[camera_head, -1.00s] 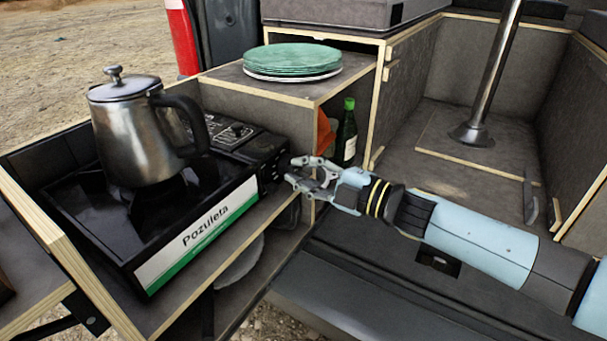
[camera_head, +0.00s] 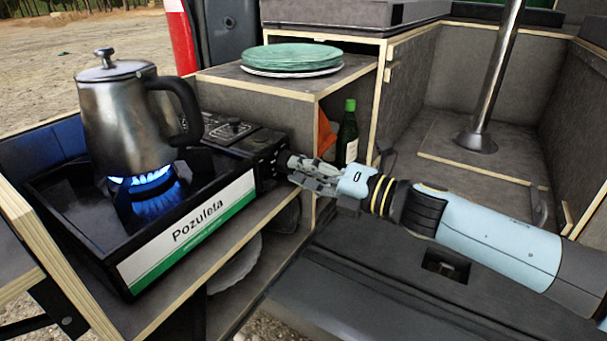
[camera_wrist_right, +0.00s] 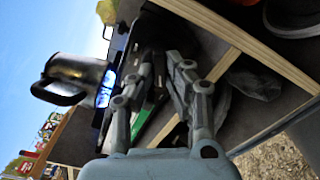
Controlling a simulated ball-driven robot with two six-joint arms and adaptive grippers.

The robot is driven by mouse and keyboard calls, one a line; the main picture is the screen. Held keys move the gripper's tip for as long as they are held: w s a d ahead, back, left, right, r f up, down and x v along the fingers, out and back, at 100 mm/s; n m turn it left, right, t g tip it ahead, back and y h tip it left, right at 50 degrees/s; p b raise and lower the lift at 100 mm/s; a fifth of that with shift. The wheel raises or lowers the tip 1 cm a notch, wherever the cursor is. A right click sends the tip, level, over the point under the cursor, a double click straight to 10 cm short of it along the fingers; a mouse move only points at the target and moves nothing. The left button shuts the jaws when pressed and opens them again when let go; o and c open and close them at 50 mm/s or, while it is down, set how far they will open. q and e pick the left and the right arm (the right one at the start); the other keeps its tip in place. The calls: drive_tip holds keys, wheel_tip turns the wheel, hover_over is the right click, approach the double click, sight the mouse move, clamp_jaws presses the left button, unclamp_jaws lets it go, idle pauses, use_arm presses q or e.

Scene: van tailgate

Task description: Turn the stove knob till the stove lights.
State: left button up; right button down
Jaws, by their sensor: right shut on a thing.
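The stove (camera_head: 190,235) is a black camping stove with a white and green "Pozuleta" label. A blue flame (camera_head: 156,192) burns on it under a steel kettle (camera_head: 125,120); flame (camera_wrist_right: 106,88) and kettle (camera_wrist_right: 75,75) also show in the right wrist view. My right gripper (camera_head: 292,172) is at the right end of the stove, where the knob sits. Its fingers (camera_wrist_right: 160,65) are shut on the knob, which they hide. My left gripper is not in view.
Green plates (camera_head: 290,57) lie on the wooden box right of the stove. A green bottle (camera_head: 347,133) stands on the shelf below. A wooden side panel (camera_head: 60,255) edges the stove's left. The van floor at right is mostly clear.

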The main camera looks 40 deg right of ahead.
drive_tip(key=shift+f+n, duration=0.1)
drive_tip(key=shift+n, duration=0.4)
drive_tip(key=c, duration=1.3)
unclamp_jaws()
drive_tip(key=shift+c, duration=0.2)
drive_tip(key=v, duration=1.2)
